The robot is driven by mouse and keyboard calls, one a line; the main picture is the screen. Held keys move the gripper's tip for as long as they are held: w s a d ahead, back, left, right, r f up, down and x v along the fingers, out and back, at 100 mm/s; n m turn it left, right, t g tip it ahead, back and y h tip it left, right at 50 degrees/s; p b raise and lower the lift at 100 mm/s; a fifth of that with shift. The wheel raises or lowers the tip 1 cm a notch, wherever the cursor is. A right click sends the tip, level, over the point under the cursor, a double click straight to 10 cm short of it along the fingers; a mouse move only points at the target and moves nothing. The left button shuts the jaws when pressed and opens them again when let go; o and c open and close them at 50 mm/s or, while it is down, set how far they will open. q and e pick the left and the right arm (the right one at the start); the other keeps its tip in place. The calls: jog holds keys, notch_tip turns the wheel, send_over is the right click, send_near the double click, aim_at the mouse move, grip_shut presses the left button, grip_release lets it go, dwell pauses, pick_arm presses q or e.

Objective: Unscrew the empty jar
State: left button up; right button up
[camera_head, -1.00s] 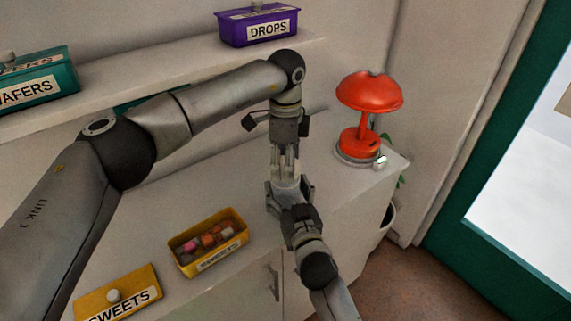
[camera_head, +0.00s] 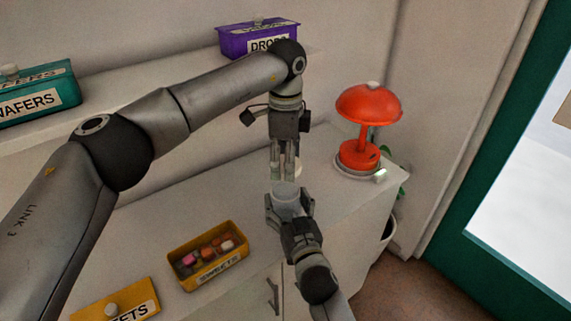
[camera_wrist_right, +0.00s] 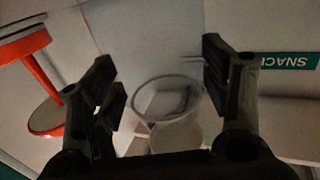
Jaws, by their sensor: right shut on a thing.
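The empty jar (camera_head: 286,193) is a clear, upright jar above the counter's front edge. Its open round rim also shows in the right wrist view (camera_wrist_right: 168,118). My right gripper (camera_head: 288,206) reaches up from below and is shut on the jar, with a finger on each side. My left gripper (camera_head: 283,172) points straight down just above the jar's mouth, its fingertips apart from the rim. A small pale, rounded piece (camera_head: 298,170) shows beside its fingers; it may be the jar's lid, but I cannot tell whether the fingers hold it.
A red lamp (camera_head: 368,105) stands on the counter's right end. An open yellow sweets box (camera_head: 208,277) holds several coloured sweets, with its yellow lid (camera_head: 90,311) at left. A purple drops box (camera_head: 232,44) and teal wafers box (camera_head: 62,88) sit on the shelf. The counter's middle is clear.

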jog(key=o, duration=2.1)
jog(key=shift+c, duration=0.2)
